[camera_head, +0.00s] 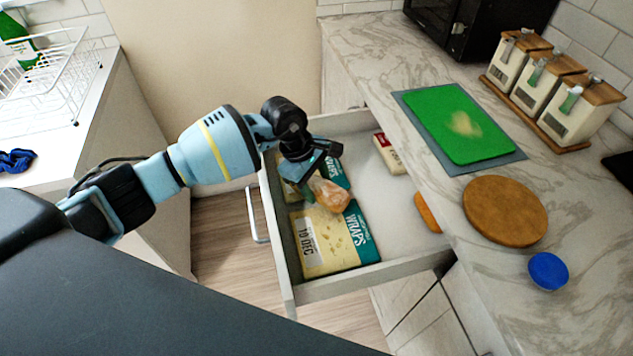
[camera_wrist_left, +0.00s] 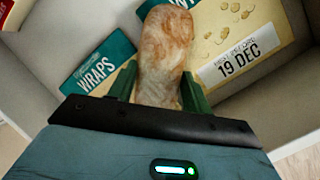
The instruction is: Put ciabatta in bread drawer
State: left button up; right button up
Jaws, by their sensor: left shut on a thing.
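The ciabatta (camera_head: 331,194) is a brown, flour-dusted loaf held over the open bread drawer (camera_head: 370,278). My left gripper (camera_head: 306,180) is shut on it, inside the drawer's outline in the head view. In the left wrist view the ciabatta (camera_wrist_left: 165,55) sits between the two green fingers of my left gripper (camera_wrist_left: 158,88), its far end pointing away. Packs of wraps lie below it in the drawer. I cannot tell whether the loaf touches them. My right gripper is not in view.
A large wraps pack (camera_head: 325,240) and a second wraps pack (camera_head: 333,170) lie in the drawer. A small packet (camera_head: 389,154) and an orange-brown item (camera_head: 427,212) lie near the counter side. A green board (camera_head: 455,124), round wooden board (camera_head: 505,210) and blue disc (camera_head: 548,271) are on the counter.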

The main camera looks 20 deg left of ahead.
pick_arm(q)
jog(key=shift+f, duration=0.4)
jog(key=shift+f+b, duration=0.25)
jog(key=shift+b, duration=0.1)
jog(key=o, duration=1)
jog(key=shift+r, duration=0.1)
jog(key=shift+r, duration=0.25)
jog(key=v, duration=1.2)
jog(key=shift+r+p, duration=0.35)
